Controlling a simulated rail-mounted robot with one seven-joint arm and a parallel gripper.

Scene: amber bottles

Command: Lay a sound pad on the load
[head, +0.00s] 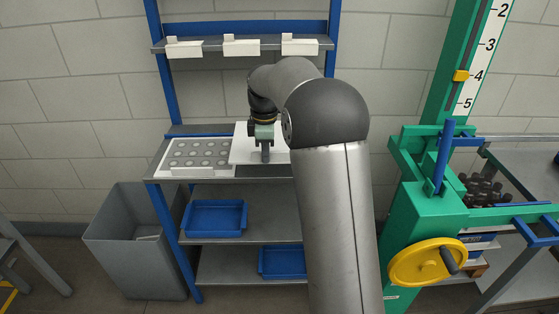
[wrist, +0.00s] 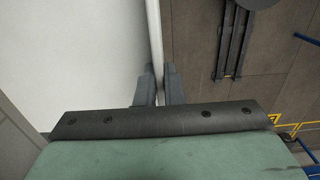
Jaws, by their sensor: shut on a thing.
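A plain white pad (head: 245,148) is at the bench top of the blue-posted rack in the head view. My gripper (head: 265,155) is at its front side, and my arm hides its right part. In the wrist view the white pad (wrist: 75,60) fills the left, and my gripper (wrist: 158,78) is shut on its edge. I cannot tell whether the pad touches the bench. Beside it on the left lies a pale pad with rows of grey round spots (head: 197,155). The load seems to be the dark bottles (head: 484,188) in the green press at right.
The green press (head: 420,215) has a yellow handwheel (head: 428,262) and a numbered scale (head: 487,60). A shelf (head: 210,45) with white labels hangs above the bench. Blue trays (head: 215,218) sit below. A grey bin (head: 135,245) stands at left.

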